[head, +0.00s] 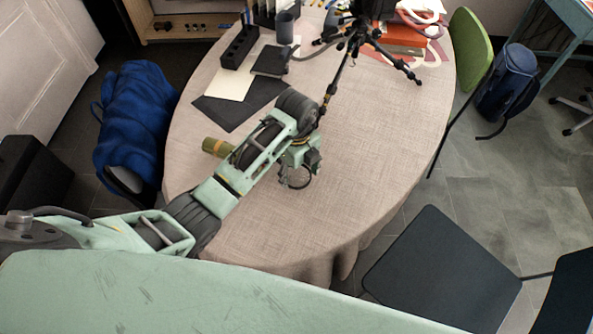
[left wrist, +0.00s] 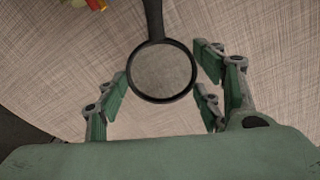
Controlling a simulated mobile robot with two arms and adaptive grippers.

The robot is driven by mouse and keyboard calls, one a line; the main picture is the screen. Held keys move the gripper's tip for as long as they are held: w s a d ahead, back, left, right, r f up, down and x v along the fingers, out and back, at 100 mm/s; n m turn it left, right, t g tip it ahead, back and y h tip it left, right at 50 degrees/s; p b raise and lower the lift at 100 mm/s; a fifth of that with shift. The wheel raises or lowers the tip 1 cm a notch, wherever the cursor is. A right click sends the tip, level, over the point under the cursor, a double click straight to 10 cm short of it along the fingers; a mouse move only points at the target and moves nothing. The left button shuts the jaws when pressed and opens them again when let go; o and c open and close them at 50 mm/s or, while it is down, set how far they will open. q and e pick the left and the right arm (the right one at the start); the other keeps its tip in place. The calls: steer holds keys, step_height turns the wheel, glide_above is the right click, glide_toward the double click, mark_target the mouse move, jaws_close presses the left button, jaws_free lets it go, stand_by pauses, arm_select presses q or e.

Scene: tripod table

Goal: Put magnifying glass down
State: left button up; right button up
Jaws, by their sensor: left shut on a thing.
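The magnifying glass has a dark round rim and a dark handle. In the left wrist view the magnifying glass (left wrist: 162,71) sits between the fingers, its handle running to the top edge. My left gripper (left wrist: 163,84) is shut on its rim, with fingers at both sides. In the head view the left gripper (head: 299,166) is over the middle of the round table (head: 345,160), with the rim of the magnifying glass (head: 296,187) just below it. I cannot tell whether the glass touches the tablecloth. My right gripper is out of view.
A black tripod (head: 352,40) stands behind the gripper. A dark sheet (head: 238,105), an olive cylinder (head: 217,147) and a black holder (head: 239,47) lie to the left. Red-orange books (head: 400,38) are at the back right. The table's front and right are clear.

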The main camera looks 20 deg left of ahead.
arm_select(q)
steer(key=shift+f, duration=0.5)
steer(key=shift+f, duration=0.1)
steer(key=o, duration=1.2)
step_height(320, 180, up, 12)
